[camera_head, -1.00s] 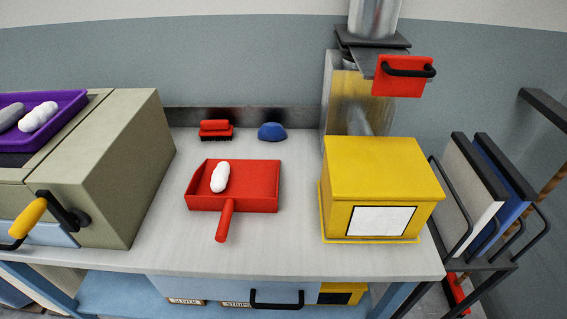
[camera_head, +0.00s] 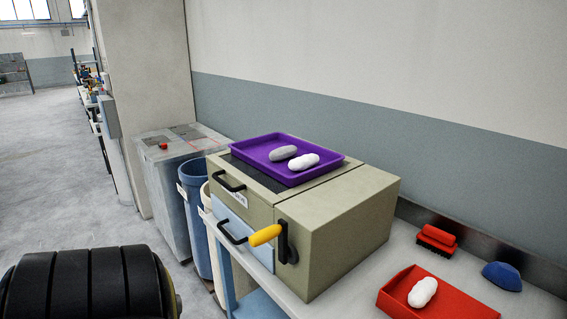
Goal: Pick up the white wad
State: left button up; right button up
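A white wad (camera_head: 422,292) lies in the red dustpan (camera_head: 394,301) on the bench at the lower right. Another white wad (camera_head: 303,161) lies on the purple tray (camera_head: 329,155), beside a greyer wad (camera_head: 283,153). The tray rests on top of the beige machine box (camera_head: 346,226). Neither of my grippers is in view. The dustpan's front part and handle are cut off by the bottom edge of the picture.
The box has a yellow-handled crank (camera_head: 265,235) sticking out in front. A red brush (camera_head: 437,239) and a blue rounded object (camera_head: 502,276) stand at the bench's back. Bins, including a blue one (camera_head: 191,200), and a grey cabinet (camera_head: 168,180) stand left; open floor lies beyond.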

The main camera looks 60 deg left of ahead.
aim_at(301, 163)
jog(key=u, duration=2)
jog(key=i, duration=0.2)
jog(key=u, duration=1.5)
jog(key=i, duration=2.35)
jog(key=z, duration=2.85)
